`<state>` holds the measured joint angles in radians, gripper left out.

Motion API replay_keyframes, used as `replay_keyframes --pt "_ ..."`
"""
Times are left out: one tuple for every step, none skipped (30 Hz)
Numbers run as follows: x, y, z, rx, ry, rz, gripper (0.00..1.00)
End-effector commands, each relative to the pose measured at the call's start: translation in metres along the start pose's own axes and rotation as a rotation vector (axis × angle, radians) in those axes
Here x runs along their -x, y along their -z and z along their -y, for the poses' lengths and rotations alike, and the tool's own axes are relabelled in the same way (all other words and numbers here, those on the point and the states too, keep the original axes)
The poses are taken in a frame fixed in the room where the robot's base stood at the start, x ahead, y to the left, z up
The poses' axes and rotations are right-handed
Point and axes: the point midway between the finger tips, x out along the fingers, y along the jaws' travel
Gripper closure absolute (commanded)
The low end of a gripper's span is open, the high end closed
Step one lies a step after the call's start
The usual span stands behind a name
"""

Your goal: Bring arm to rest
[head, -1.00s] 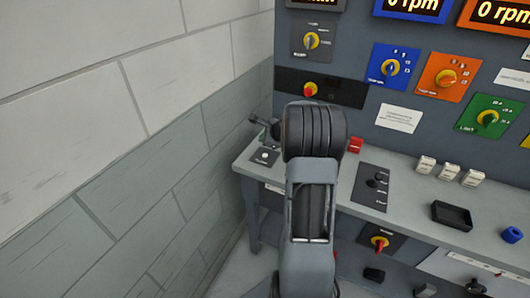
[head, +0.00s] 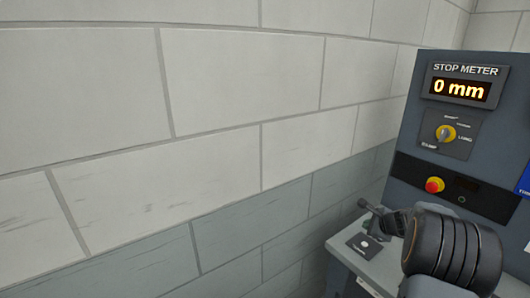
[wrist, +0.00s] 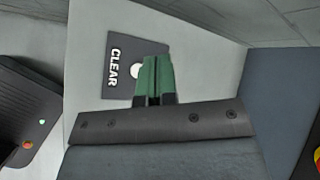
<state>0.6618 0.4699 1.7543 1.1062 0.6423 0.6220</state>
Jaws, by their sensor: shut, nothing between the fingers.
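My gripper (wrist: 152,66) shows in the wrist view with its green fingers together and nothing between them. The fingers overlap a dark plate marked CLEAR (wrist: 117,52), which has a white round button partly hidden behind them. In the head view my dark ribbed arm joint (head: 452,245) fills the lower right corner. A dark lever-like shape (head: 372,209) shows just left of the joint, above the bench corner; I cannot tell whether it belongs to my arm.
The bench (head: 352,262) meets the panel. A block wall (head: 240,90) fills the left.

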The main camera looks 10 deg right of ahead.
Motion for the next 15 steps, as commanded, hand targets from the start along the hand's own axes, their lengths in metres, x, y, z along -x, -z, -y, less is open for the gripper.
replay_keyframes --pt "-0.001 0.002 -0.009 0.069 -0.035 -0.002 1.0" --pt "-0.003 0.004 -0.02 0.115 -0.069 -0.003 1.0" --pt "-0.003 0.006 -0.035 0.177 -0.118 -0.004 1.0" --pt "-0.001 0.007 -0.047 0.238 -0.157 -0.004 1.0" --pt "0.004 0.004 -0.059 0.31 -0.197 -0.001 1.0" --pt "0.012 -0.005 -0.075 0.42 -0.253 0.009 1.0" --pt "0.019 -0.013 -0.087 0.511 -0.298 0.019 1.0" --pt "0.027 -0.022 -0.1 0.603 -0.34 0.03 1.0" --pt "0.037 -0.035 -0.116 0.724 -0.394 0.047 1.0" --pt "0.046 -0.044 -0.128 0.814 -0.431 0.059 1.0" --pt "0.054 -0.053 -0.139 0.902 -0.467 0.072 1.0" --pt "0.067 -0.064 -0.154 1.022 -0.514 0.089 1.0" --pt "0.076 -0.072 -0.166 1.112 -0.548 0.1 1.0" --pt "0.086 -0.08 -0.177 1.202 -0.579 0.112 1.0" --pt "0.099 -0.09 -0.191 1.322 -0.617 0.125 1.0"
